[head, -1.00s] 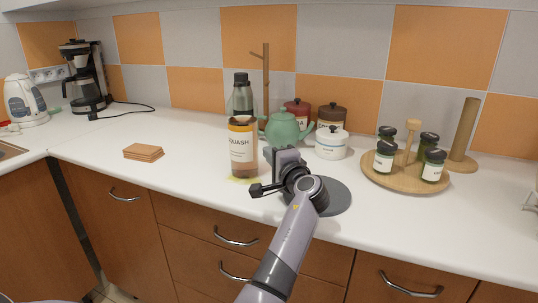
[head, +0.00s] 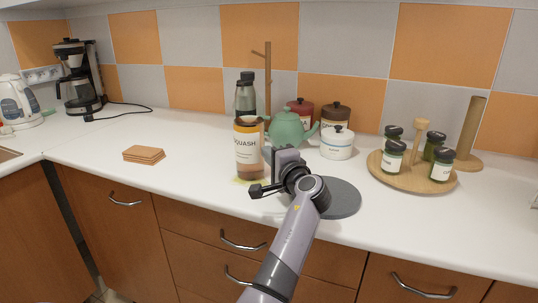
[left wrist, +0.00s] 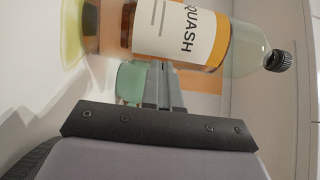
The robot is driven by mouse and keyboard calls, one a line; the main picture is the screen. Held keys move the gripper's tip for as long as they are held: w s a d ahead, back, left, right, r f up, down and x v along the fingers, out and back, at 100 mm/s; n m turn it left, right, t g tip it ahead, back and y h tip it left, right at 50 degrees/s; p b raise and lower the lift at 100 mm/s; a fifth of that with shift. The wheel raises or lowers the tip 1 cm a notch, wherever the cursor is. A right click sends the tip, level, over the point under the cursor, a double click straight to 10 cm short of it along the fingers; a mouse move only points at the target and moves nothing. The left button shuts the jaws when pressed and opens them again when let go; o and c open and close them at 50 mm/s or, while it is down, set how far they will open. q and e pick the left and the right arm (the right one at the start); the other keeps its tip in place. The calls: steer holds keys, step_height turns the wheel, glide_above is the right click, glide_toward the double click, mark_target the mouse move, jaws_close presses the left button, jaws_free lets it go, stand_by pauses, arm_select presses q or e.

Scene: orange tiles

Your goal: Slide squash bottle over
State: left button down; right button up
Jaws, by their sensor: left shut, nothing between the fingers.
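The squash bottle (head: 249,150) stands upright on the white counter (head: 200,198), with an orange-topped white label and amber base. Its clear upper part and black cap show in the left wrist view, where its label (left wrist: 180,28) is close ahead of my fingers. My left gripper (head: 283,158) is shut and empty, just right of the bottle's lower part and low over the counter. In the left wrist view its fingers (left wrist: 160,82) lie side by side, pointing at the bottle. I cannot tell whether they touch it. My right gripper is not in view.
A green teapot (head: 288,128) and a white jar (head: 337,146) stand behind my gripper. A dark grey disc (head: 342,198) lies right of it. A round wooden tray (head: 404,178) with several spice jars stands farther right. Wooden coasters (head: 143,154) lie left, with clear counter between.

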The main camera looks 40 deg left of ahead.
mark_target(245, 150)
arm_select(q)
steer(key=a+p, duration=0.1)
steer(key=a, duration=0.1)
steer(key=s+a, duration=0.1)
steer(key=a, duration=0.1)
steer(key=s+a+p, duration=0.1)
steer(key=a, duration=0.1)
steer(key=shift+a+r+p, duration=0.25)
steer(key=shift+a+p, duration=0.05)
steer(key=shift+a, duration=0.1)
steer(key=a, duration=0.2)
steer(key=s+a, duration=0.1)
steer(key=a, duration=0.2)
steer(key=s+a+p, duration=0.1)
steer(key=a, duration=0.2)
steer(key=shift+f, duration=0.25)
steer(key=shift+d, duration=0.1)
